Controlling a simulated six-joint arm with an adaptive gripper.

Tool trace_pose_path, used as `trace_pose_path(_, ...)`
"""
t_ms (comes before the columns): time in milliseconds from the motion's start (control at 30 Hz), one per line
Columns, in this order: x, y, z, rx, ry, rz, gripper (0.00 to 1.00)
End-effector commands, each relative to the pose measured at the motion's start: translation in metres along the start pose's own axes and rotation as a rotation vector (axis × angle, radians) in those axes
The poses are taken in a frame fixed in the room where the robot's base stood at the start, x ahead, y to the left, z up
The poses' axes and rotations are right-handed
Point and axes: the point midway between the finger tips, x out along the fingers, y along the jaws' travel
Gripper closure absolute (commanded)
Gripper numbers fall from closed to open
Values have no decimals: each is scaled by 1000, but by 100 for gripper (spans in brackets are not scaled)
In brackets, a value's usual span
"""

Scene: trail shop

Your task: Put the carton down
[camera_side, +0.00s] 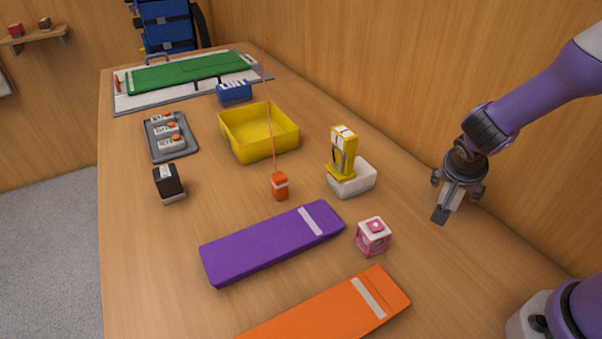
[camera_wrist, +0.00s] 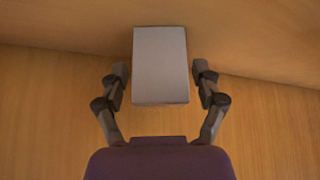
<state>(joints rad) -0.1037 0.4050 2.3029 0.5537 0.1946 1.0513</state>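The carton (camera_wrist: 161,66) is a plain pale grey box in the wrist view, standing between my two fingertips. In the side view my gripper (camera_side: 456,196) hangs in the air over the right part of the table, by the wall. Only a small pale part of what it holds shows there, and its underside is hidden.
A pink-and-white cube (camera_side: 373,238), a yellow device on a white base (camera_side: 357,179), a purple slab (camera_side: 270,244) and an orange slab (camera_side: 328,312) lie left of my gripper. A yellow bin (camera_side: 247,142) stands farther back. Bare tabletop (camera_side: 440,265) shows below my gripper.

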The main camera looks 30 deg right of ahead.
Motion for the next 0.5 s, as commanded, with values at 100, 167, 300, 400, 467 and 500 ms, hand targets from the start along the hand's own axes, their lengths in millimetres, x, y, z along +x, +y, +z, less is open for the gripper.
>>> trace_pose_path(100,0,0,0,0,0,0,23)
trace_pose_path(167,0,0,0,0,0,0,23)
trace_pose_path(300,-6,-1,-2,0,1,-4,23)
trace_pose_path(400,-20,-2,-2,-1,2,-6,23)
trace_pose_path(467,-32,-2,-2,0,2,-9,23)
trace_pose_path(500,-42,-2,-2,0,2,-10,23)
